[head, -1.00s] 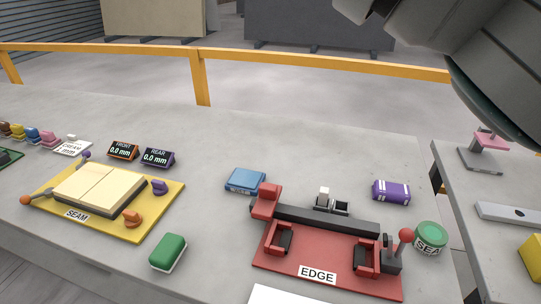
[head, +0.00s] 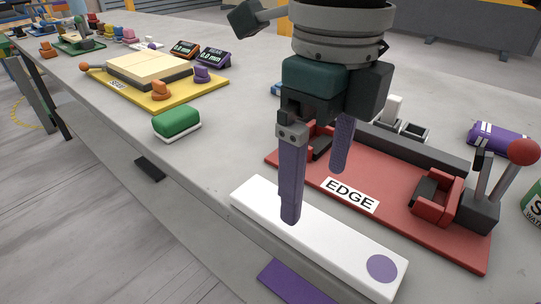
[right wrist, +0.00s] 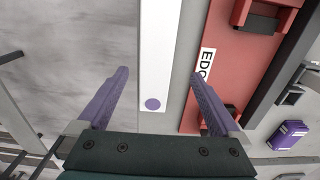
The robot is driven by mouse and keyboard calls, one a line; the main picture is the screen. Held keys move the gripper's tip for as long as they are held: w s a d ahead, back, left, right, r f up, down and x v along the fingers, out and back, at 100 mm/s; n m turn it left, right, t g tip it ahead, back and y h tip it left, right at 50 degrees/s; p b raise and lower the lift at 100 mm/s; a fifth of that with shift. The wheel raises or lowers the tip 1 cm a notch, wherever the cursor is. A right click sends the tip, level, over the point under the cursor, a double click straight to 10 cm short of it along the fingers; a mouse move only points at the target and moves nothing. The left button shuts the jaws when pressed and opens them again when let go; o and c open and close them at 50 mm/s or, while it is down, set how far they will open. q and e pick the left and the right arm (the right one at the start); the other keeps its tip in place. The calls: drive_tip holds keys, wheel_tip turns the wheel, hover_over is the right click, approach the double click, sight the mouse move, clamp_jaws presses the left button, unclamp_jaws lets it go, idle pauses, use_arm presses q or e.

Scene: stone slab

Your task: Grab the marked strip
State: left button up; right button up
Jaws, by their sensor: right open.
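The marked strip (head: 325,250) is a long flat white bar with a purple dot (head: 382,268) at one end. It lies on the slab's front edge, in front of the red EDGE fixture (head: 430,235). In the right wrist view the strip (right wrist: 157,50) runs between my fingers, its purple dot (right wrist: 152,104) towards the gripper body. My right gripper (head: 316,197) is open and empty, pointing down over the strip; in the right wrist view (right wrist: 160,74) its purple fingers stand apart on either side. Whether the fingers are level with the strip is unclear. My left gripper is out of view.
A red-knobbed lever (head: 522,152) stands up at the fixture's right end. A green-topped block (head: 177,122) and a yellow SEAM plate (head: 190,95) lie to the left. A purple patch (head: 292,284) shows below the strip.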

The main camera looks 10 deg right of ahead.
sight(307, 223)
drive_tip(key=f, duration=0.6)
drive_tip(key=shift+s+a+f, duration=0.15)
drive_tip(key=shift+a+f, duration=0.05)
drive_tip(key=shift+a, duration=0.05)
clamp_jaws()
idle(0.6)
